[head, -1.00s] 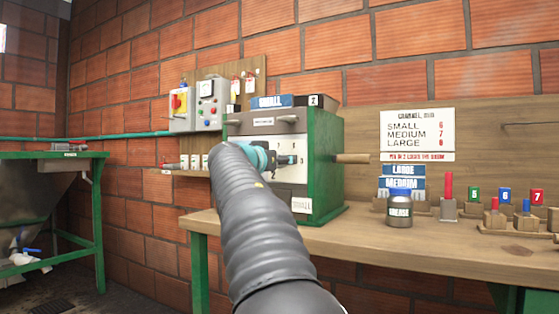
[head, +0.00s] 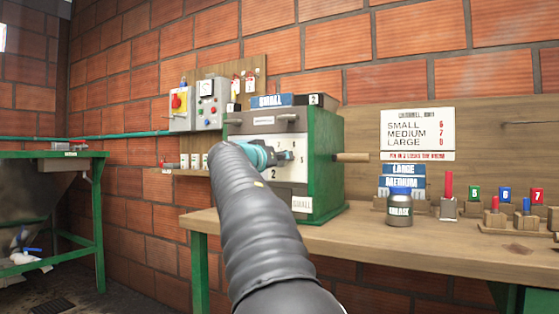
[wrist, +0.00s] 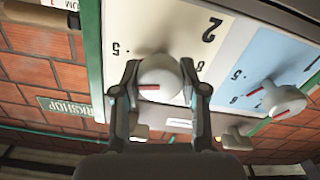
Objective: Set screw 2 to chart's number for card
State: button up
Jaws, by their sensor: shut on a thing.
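My gripper (wrist: 160,92) is shut on a pale round knob with a red pointer line (wrist: 160,70), on a cream panel marked 2 (wrist: 138,22). In the wrist view the red line points left; which number it meets is unclear. A second knob (wrist: 284,100) with a red line sits on the blue panel at the right. In the head view my gripper (head: 280,155) is at the front of the green and grey machine (head: 325,165), and hides the knob. The chart (head: 417,130) lists SMALL 6, MEDIUM 7 and a blurred LARGE number.
A wooden handle (head: 352,157) sticks out at the machine's right. LARGE and MEDIUM cards (head: 403,170), a jar (head: 399,208) and several numbered blocks (head: 505,194) stand on the bench (head: 440,235). A switch box (head: 208,104) hangs behind the arm. The bench front is clear.

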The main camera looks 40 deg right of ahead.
jog(key=n, duration=0.4)
jog(key=shift+w+n+p, duration=0.1)
jog(key=shift+n+p, duration=0.6)
jog(key=shift+n, duration=1.6)
jog(key=shift+f, duration=0.1)
jog(key=o, duration=1.1)
jog(key=v, duration=1.2)
jog(key=shift+w, duration=0.1)
